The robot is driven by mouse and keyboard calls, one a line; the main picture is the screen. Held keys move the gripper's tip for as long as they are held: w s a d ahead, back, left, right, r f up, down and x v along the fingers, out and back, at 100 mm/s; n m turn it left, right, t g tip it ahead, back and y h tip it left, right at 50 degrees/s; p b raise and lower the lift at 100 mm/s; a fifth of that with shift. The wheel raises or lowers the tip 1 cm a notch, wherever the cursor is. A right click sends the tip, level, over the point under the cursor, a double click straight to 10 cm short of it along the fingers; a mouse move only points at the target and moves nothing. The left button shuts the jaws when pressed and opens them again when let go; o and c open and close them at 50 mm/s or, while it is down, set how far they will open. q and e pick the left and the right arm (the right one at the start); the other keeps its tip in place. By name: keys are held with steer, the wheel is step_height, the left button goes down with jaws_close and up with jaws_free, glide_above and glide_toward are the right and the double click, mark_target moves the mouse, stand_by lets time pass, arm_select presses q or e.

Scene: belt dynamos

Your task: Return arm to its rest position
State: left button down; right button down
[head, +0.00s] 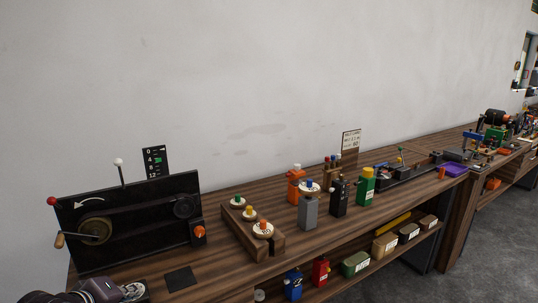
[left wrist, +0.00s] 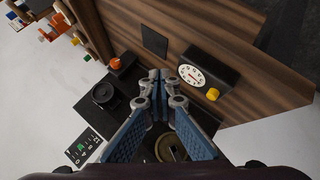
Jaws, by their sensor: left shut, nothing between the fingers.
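My left gripper (left wrist: 160,88) is shut and empty in the left wrist view, with its blue-padded fingers together. It hangs above the black belt dynamo board, between the brass pulley (left wrist: 171,148) and the small black pulley (left wrist: 103,93). In the head view only part of my left arm (head: 105,291) shows at the bottom left corner, in front of the black dynamo board (head: 135,215). The board stands upright with a red knob, a wooden crank handle (head: 59,241) and an orange knob (head: 199,232). My right gripper is in neither view.
A dial box with a yellow knob (left wrist: 207,75) and a black square pad (left wrist: 154,40) lie close to the gripper. A wooden block with round discs (head: 255,241) and several coloured canisters stand further right on the bench. A lower shelf holds small boxes (head: 385,243).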

arm_select(q)
steer(key=s+d+f+m+g, duration=0.3)
steer(key=s+d+f+m, duration=0.4)
steer(key=s+f, duration=0.65)
steer(key=s+d+f+m+g, duration=0.2)
steer(key=s+d+m, duration=0.1)
steer(key=s, duration=0.6)
steer(key=s+d+f+m+g, duration=0.2)
steer(key=s+d, duration=0.1)
steer(key=s, duration=0.6)
step_height(320, 180, down, 28)
steer(key=s+g+b, duration=0.1)
steer(key=s, duration=0.1)
steer(key=s+a+f+g, duration=0.1)
steer(key=s+a+f, duration=0.2)
steer(key=s+f, duration=1.3)
steer(key=shift+s+y+b, duration=0.25)
steer(key=shift+y+b, duration=0.1)
steer(key=shift+y, duration=0.05)
steer(key=shift+f, duration=0.1)
